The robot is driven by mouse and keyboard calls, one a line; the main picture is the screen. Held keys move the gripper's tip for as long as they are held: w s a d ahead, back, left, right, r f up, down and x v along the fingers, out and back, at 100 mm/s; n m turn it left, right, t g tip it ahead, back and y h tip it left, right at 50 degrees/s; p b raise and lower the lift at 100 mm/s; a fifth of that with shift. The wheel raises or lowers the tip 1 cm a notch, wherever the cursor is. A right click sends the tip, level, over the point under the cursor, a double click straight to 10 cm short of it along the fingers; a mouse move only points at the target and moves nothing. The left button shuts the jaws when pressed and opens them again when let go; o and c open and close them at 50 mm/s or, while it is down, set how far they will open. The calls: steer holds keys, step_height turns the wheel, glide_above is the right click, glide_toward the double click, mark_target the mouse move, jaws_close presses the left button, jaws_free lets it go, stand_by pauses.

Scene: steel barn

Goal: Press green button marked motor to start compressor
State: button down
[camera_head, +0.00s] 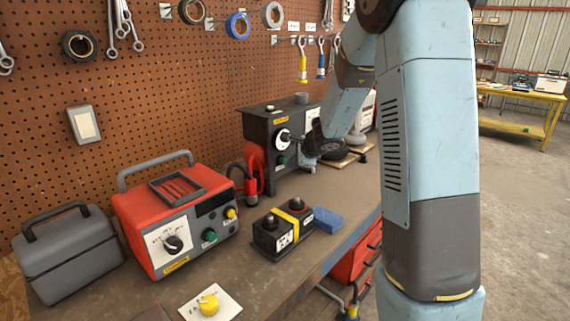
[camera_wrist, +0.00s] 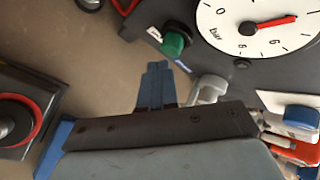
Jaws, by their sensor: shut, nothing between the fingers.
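The compressor (camera_head: 258,124) is a dark box with a white round gauge on its front, standing against the pegboard. A green button (camera_head: 282,160) sits below the gauge. In the wrist view the green button (camera_wrist: 174,43) is large, beside a small white label whose text I cannot read. The gauge (camera_wrist: 255,28) has a red needle and the word "bar". My gripper (camera_wrist: 157,66) is shut and empty, its blue fingertips just below and left of the button in the picture. A small gap shows between them; depth is unclear. In the head view my gripper (camera_head: 294,139) is at the compressor's front.
A red unit (camera_head: 140,220) on the bench also has a green button (camera_head: 208,235) and a yellow one. A black box with a yellow band (camera_head: 283,230) and a blue block (camera_head: 327,220) lie nearer. A grey case (camera_head: 66,255) stands left.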

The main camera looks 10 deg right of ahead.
steer(key=shift+w+a, duration=0.45)
steer(key=shift+w, duration=0.15)
stand_by(1.2)
steer(key=shift+s+d, duration=0.7)
steer(key=shift+s, duration=0.25)
steer(key=s+d, duration=0.3)
steer(key=s, duration=0.2)
steer(key=shift+d, duration=0.25)
stand_by(0.3)
